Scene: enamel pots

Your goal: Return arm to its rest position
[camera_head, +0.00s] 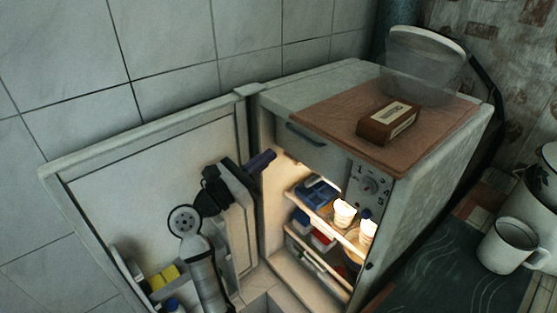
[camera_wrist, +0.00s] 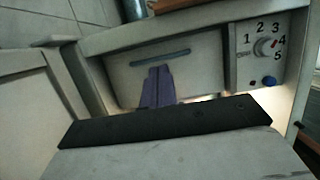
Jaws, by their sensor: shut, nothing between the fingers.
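My gripper (camera_head: 262,161) is in front of the open fridge, between the fridge body and its open door. Its purple fingers are shut together and hold nothing. I cannot tell whether the fingertips touch the panel. My arm comes up from the bottom, in front of the door's inner side.
The fridge door (camera_head: 150,160) stands wide open on the left, with items in its shelves. The lit fridge shelves (camera_head: 330,218) hold cups and boxes. A white enamel mug (camera_head: 508,245) is at right.

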